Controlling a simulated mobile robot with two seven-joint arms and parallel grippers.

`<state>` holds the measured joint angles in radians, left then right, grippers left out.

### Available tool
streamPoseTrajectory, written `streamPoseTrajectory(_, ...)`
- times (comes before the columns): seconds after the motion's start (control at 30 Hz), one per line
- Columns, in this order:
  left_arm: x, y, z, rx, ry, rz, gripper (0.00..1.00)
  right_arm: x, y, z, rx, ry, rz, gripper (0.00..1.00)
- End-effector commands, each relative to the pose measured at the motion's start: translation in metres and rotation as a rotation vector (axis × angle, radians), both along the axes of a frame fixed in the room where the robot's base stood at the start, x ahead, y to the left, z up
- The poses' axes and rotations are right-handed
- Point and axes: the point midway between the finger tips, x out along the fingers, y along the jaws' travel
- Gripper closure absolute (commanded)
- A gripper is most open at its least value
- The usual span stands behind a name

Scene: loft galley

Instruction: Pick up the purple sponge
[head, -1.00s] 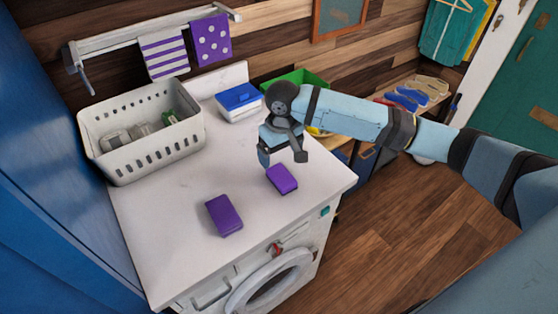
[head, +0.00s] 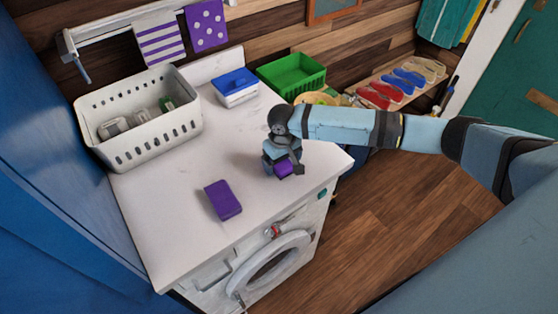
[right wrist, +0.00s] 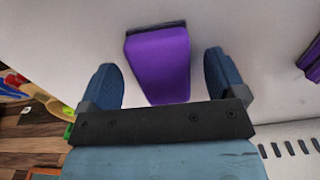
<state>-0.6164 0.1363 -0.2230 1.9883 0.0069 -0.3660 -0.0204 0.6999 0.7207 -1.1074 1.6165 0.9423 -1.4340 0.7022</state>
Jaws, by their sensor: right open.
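Two purple sponges are on the white top of the washing machine. One purple sponge (head: 284,168) is under my right gripper (head: 284,167) in the head view and is partly hidden by it. In the right wrist view this sponge (right wrist: 158,62) lies between the two blue fingers of the right gripper (right wrist: 164,82), with a gap on each side. The right gripper is open and holds nothing. The other purple sponge (head: 223,200) lies to the left, nearer the front edge; its edge also shows at the right of the wrist view (right wrist: 311,60). My left gripper is not in view.
A white perforated basket (head: 140,142) with several items stands at the back left. A blue and white box (head: 236,87) and a green crate (head: 292,75) are at the back. The white top (head: 170,213) is clear around the sponges.

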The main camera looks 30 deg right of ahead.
Motion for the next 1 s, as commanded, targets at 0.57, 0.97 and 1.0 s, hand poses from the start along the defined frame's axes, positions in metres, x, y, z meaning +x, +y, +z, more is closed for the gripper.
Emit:
streamPoseTrajectory(0.57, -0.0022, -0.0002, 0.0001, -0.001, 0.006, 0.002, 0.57, -0.0001, 0.0009, -0.0149, 0.001, 0.0, 0.001, 0.54)
streamPoseTrajectory(0.97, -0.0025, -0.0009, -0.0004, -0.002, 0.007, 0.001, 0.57, 0.0, 0.0008, -0.0122, 0.001, -0.001, 0.001, 0.64)
streamPoseTrajectory(1.0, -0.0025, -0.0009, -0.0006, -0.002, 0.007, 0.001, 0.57, 0.0001, 0.0008, -0.0102, 0.001, -0.001, 0.001, 0.64)
